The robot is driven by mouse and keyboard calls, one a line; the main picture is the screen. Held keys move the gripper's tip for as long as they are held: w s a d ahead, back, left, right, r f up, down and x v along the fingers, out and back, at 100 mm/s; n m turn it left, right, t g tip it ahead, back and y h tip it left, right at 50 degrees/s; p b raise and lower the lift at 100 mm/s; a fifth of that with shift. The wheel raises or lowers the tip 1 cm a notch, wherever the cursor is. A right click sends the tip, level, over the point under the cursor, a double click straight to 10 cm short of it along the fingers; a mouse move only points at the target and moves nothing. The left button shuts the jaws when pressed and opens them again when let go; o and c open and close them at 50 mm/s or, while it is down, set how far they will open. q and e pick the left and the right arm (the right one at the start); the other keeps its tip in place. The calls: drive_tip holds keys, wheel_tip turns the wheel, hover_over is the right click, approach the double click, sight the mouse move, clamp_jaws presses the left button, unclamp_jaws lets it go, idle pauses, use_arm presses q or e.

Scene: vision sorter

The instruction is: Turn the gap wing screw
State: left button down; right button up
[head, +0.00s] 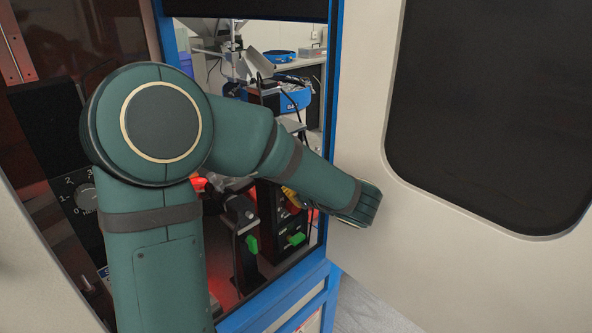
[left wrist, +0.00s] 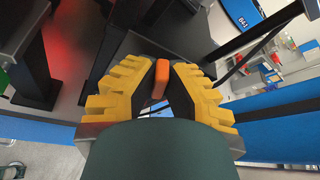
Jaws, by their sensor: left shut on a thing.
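My left gripper (left wrist: 162,70) shows in the left wrist view with its two yellow ribbed fingers closed on an orange piece (left wrist: 161,78), which looks like the wing of the gap wing screw. The fingers sit on either side of it. In the head view my arm covers most of this gripper, and only a bit of yellow (head: 290,196) shows beside a dark upright unit inside the machine. The orange piece cannot be made out there. My right gripper is in neither view.
Green knobs (head: 296,239) and (head: 252,244) sit on dark uprights inside the blue-framed opening (head: 331,120). A numbered dial (head: 88,197) is at the left. A pale door with a dark window (head: 490,100) stands open at the right.

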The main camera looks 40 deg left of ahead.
use_arm(q)
drive_tip(key=p, duration=0.1)
drive_tip(key=m+g+p, duration=0.1)
drive_tip(key=shift+w+r+m+p, duration=0.1)
drive_tip(key=shift+r+m+p, duration=0.15)
drive_tip(key=shift+m+p, duration=0.05)
drive_tip(key=shift+f+m+g+p, duration=0.2)
drive_tip(key=shift+m+g+p, duration=0.25)
drive_tip(key=shift+p, duration=0.5)
drive_tip(key=c, duration=1)
unclamp_jaws()
drive_tip(key=shift+a, duration=0.1)
drive_tip(key=shift+c, duration=0.2)
wheel_tip(320, 180, up, 10)
drive_tip(key=shift+f, duration=0.1)
drive_tip(key=shift+o, duration=0.2)
